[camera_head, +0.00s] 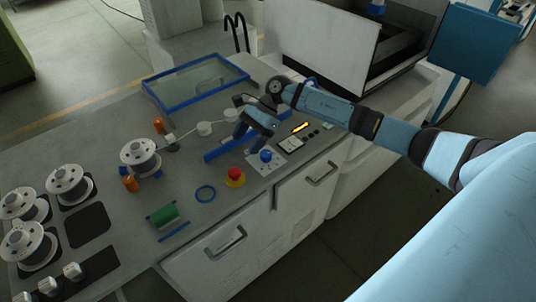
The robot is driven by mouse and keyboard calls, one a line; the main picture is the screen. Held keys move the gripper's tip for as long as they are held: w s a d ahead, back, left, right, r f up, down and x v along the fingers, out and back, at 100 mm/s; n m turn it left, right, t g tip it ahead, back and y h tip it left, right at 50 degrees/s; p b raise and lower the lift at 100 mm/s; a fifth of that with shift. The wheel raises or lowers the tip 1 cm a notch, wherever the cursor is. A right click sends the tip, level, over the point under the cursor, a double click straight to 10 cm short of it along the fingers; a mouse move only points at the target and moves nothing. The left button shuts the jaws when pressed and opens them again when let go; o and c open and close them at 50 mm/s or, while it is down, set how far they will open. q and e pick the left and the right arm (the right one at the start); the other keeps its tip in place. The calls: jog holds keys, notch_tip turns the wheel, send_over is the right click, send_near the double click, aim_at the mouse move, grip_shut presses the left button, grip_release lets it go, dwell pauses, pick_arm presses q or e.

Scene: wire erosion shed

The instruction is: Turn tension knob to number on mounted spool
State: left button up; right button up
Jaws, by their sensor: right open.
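The tension knob (266,155) is a blue knob on a pale square plate on the grey bench top, near the front edge. Its setting is too small to read. The mounted spool (140,152) is a pale spool left of the knob, between two orange parts; I cannot read a number on it. My right gripper (250,129) is open and empty, just above and behind the knob, apart from it. My arm comes in from the right. My left gripper is not in view.
Loose spools (70,184) stand at the left. A blue-framed tray (196,82) lies at the back.

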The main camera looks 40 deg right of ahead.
aim_at(266, 153)
jog(key=w+d+r+n+h, duration=0.1)
jog(key=d+r+h, duration=0.15)
jog(key=d, duration=0.35)
jog(key=w+d+r+n+h, duration=0.1)
jog(key=d+n+h, duration=0.15)
jog(key=d, duration=0.35)
jog(key=shift+m, duration=0.45)
jog(key=p+x, duration=0.1)
jog(key=x, duration=0.3)
jog(key=p+x, duration=0.1)
jog(key=x, duration=0.3)
jog(key=p+x, duration=0.1)
jog(key=x, duration=0.3)
jog(key=shift+s+a+f, duration=0.1)
jog(key=shift+s+a, duration=0.3)
jog(key=shift+a+f, duration=0.15)
jog(key=shift+f, duration=0.4)
jog(key=c, duration=0.9)
